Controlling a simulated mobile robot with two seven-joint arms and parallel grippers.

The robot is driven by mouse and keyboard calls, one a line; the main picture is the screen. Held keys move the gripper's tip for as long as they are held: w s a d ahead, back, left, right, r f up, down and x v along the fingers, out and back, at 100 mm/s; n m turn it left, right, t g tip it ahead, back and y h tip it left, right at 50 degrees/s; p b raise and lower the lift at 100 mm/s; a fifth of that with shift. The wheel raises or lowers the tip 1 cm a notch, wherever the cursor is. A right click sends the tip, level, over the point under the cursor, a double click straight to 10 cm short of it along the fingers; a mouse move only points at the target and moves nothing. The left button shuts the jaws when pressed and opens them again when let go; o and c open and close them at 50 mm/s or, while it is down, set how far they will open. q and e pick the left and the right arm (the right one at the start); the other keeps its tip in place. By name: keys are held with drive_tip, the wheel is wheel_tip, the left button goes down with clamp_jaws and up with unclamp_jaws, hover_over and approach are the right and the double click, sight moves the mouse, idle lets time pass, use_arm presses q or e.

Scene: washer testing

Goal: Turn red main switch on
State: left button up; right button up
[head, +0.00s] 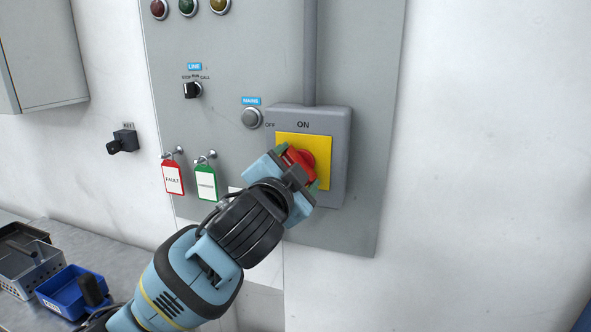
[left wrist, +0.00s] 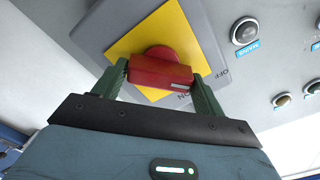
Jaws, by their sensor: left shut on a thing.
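The red main switch (head: 304,160) sits on a yellow plate (head: 318,180) on a grey box marked ON and OFF, mounted on the wall panel. In the left wrist view the red handle (left wrist: 160,72) lies between the two green fingers. My left gripper (head: 299,168) is shut on the red handle, with one finger at each end of it. In the head view the handle looks tilted and its lower part is hidden by the gripper. The right gripper is not in view.
A black LINE knob (head: 192,90), a grey MAINS button (head: 251,118) and red and green hanging tags (head: 173,178) are left of the switch. A blue bin (head: 66,289) stands on the bench at lower left. The wall to the right is clear.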

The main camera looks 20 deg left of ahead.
use_arm(q)
drive_tip(key=shift+m, duration=4.2)
drive_tip(key=o, duration=1)
drive_tip(key=shift+s, duration=0.1)
drive_tip(key=shift+s+a, duration=0.1)
drive_tip(key=shift+s, duration=3.75)
drive_tip(key=shift+f, duration=0.15)
